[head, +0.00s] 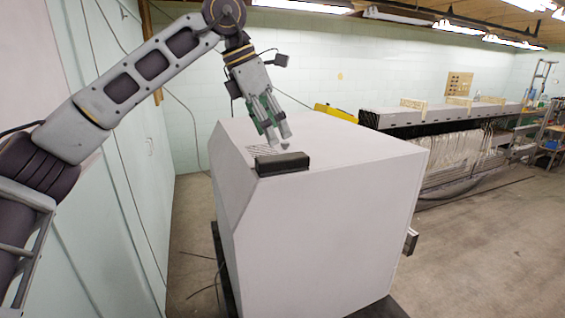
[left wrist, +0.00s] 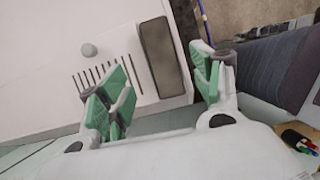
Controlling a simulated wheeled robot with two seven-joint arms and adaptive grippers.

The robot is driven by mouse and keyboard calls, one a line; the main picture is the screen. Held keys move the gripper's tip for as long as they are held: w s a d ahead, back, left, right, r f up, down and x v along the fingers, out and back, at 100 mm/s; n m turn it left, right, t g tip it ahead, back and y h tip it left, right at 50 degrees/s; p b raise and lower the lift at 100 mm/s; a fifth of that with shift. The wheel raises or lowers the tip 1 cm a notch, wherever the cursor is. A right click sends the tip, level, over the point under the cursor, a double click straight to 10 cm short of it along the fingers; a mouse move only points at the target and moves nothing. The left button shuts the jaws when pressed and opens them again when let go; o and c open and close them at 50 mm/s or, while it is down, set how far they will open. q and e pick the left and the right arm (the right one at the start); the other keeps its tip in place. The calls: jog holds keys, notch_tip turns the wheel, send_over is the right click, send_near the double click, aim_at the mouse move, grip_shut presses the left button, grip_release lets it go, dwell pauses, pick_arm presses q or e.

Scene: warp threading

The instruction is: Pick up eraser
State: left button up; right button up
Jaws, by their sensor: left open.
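The eraser, a black oblong block (head: 282,164), lies on top of the large white box (head: 320,220), near its front edge. It also shows as a dark grey block (left wrist: 160,55) in the left wrist view. My left gripper (head: 275,137) is above the box top, just behind and above the eraser in the head view. Its green-padded fingers (left wrist: 160,92) are spread and empty in the left wrist view, with the eraser lying beyond the gap between them. My right gripper is in neither view.
A yellow object (head: 336,112) is behind the box. A wall is at left; open floor (head: 480,245) is at right.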

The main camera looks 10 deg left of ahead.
aim_at(282, 156)
pick_arm(q)
jog(key=shift+w+d+f, duration=0.1)
jog(key=shift+d+f, duration=0.05)
jog(key=shift+f, duration=0.45)
jog(key=shift+p+x, duration=0.85)
jog(key=shift+x, duration=1.75)
jog(key=shift+s, duration=0.25)
jog(key=c, duration=1.1)
